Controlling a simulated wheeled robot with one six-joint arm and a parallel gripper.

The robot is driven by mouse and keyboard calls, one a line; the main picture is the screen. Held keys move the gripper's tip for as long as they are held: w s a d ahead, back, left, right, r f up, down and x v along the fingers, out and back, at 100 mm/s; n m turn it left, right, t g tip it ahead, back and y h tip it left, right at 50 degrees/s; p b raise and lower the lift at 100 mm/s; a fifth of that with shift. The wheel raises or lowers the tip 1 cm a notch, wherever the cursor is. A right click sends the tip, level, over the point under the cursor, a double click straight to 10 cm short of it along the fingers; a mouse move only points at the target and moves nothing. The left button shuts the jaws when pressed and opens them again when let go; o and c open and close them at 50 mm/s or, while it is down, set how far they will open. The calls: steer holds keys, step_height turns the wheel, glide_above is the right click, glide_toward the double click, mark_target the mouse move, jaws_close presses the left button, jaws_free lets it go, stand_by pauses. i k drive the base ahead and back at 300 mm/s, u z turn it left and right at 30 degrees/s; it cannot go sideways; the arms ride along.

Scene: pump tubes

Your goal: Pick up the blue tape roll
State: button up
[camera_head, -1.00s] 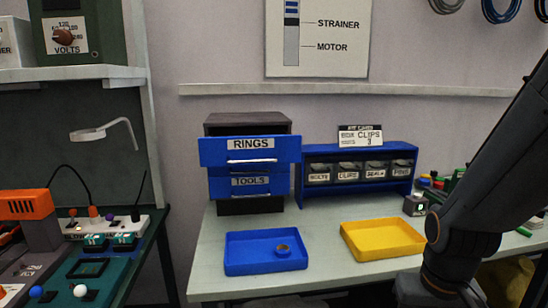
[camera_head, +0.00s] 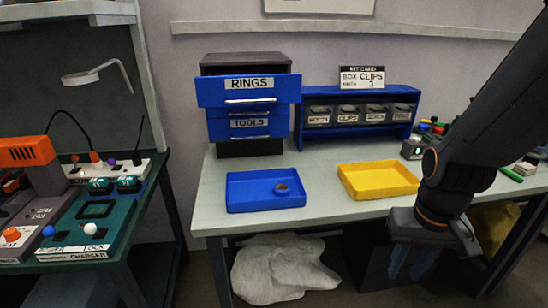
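I cannot make out a blue tape roll for certain in the head view. A small brownish ring (camera_head: 282,188) lies in the right part of the blue tray (camera_head: 247,204) on the table. No held object is distinguishable.
The yellow tray (camera_head: 377,181) lies right of the blue one. Behind stand a drawer unit (camera_head: 250,148) with its RINGS drawer pulled out and a blue bin rack (camera_head: 352,130). Small coloured items (camera_head: 432,126) lie at the right. A white bag (camera_head: 283,268) sits under the table.

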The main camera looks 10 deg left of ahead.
mark_target(279, 194)
steer(key=u, duration=0.5)
steer(key=k, duration=0.65)
steer(key=u, duration=0.85)
steer(key=i, duration=1.3)
steer(key=z, duration=0.75)
steer(key=i, duration=0.4)
steer(key=z, duration=0.35)
